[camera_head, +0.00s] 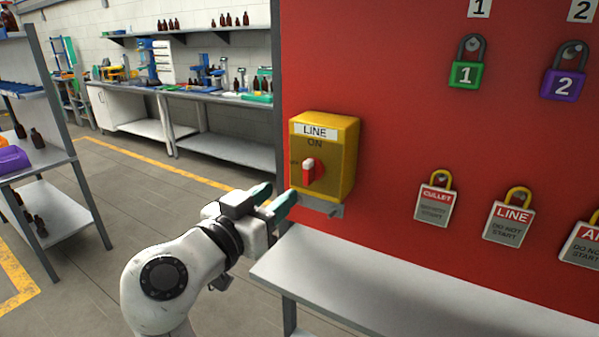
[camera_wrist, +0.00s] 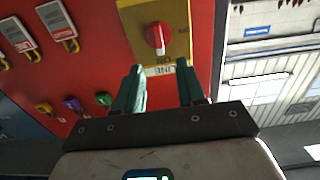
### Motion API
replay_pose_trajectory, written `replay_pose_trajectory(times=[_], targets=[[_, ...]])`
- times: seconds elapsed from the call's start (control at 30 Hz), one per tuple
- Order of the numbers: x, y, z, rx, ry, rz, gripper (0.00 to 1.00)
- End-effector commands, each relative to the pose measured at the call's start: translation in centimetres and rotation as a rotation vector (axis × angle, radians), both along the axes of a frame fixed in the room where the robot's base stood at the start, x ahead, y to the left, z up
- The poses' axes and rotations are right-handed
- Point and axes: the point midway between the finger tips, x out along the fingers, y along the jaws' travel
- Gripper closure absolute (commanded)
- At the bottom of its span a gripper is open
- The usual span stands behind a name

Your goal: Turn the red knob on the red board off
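The red board (camera_head: 400,130) fills the right side of the head view. A yellow switch box (camera_head: 342,150) labelled LINE is mounted at its left edge. On the box is a red knob (camera_head: 312,170) with a pale pointer end directed up toward the word ON. The knob also shows in the wrist view (camera_wrist: 158,38), where the picture is upside down. My gripper (camera_head: 272,200) has green fingers and is just left of and below the knob. In the wrist view its fingers (camera_wrist: 160,82) are spread apart with nothing between them, short of the knob.
A green padlock (camera_head: 466,75) and a purple padlock (camera_head: 564,84) hang on the board. Tags marked CULLET (camera_head: 434,204) and LINE (camera_head: 507,222) hang lower. A grey shelf (camera_head: 370,290) juts out below. Open floor (camera_head: 150,180) lies left.

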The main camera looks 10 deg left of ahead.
Motion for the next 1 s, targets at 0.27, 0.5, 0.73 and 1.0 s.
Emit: replay_pose_trajectory(times=[0.27, 0.5, 0.73, 1.0], targets=[[4.9, -1.9, 0.3, 0.0, 0.004, -0.004, 0.61], [7.7, -2.9, 0.1, 0.0, 0.003, -0.003, 0.61], [8.5, -3.2, -0.1, 0.0, 0.003, -0.002, 0.61], [8.4, -3.2, -0.1, 0.001, 0.003, -0.001, 0.68]])
